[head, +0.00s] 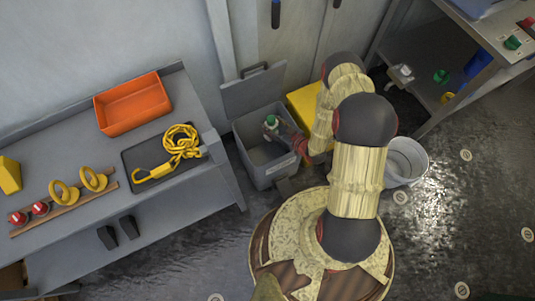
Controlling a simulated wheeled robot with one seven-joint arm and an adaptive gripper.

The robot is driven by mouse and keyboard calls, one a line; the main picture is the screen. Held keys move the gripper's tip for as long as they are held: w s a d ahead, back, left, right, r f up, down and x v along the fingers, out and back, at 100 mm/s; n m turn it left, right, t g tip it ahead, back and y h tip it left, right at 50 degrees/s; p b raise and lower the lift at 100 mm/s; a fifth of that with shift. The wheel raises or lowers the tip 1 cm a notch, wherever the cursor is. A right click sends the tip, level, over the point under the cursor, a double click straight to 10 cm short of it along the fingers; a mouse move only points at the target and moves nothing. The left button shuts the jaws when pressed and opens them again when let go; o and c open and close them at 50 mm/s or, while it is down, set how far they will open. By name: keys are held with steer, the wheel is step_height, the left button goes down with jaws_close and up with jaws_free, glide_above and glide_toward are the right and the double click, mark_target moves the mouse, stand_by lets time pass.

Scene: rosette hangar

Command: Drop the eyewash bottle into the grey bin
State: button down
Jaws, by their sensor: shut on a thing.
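The eyewash bottle (271,123), pale with a green part, is held over the opening of the grey bin. My gripper (279,131) is shut on it, reaching in from the bin's right side. The grey bin (267,174) stands on the floor beside the bench, its lid (252,92) swung up at the back. The bin's inside shows below the bottle. The bottle's lower end and its exact height over the rim are hard to tell. My fingers are small and partly hidden by the wrist.
A bench (197,183) at left carries an orange tray (133,103), a yellow chain (180,143) on a dark mat, and yellow rings. A yellow box (303,103) and a pale bucket (407,159) stand right of the bin. A shelf unit (489,45) is at upper right. Floor at lower right is mostly clear.

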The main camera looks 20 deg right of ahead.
steer(key=c, duration=0.8)
jaws_free()
steer(key=shift+o, duration=0.2)
steer(key=v, duration=1.2)
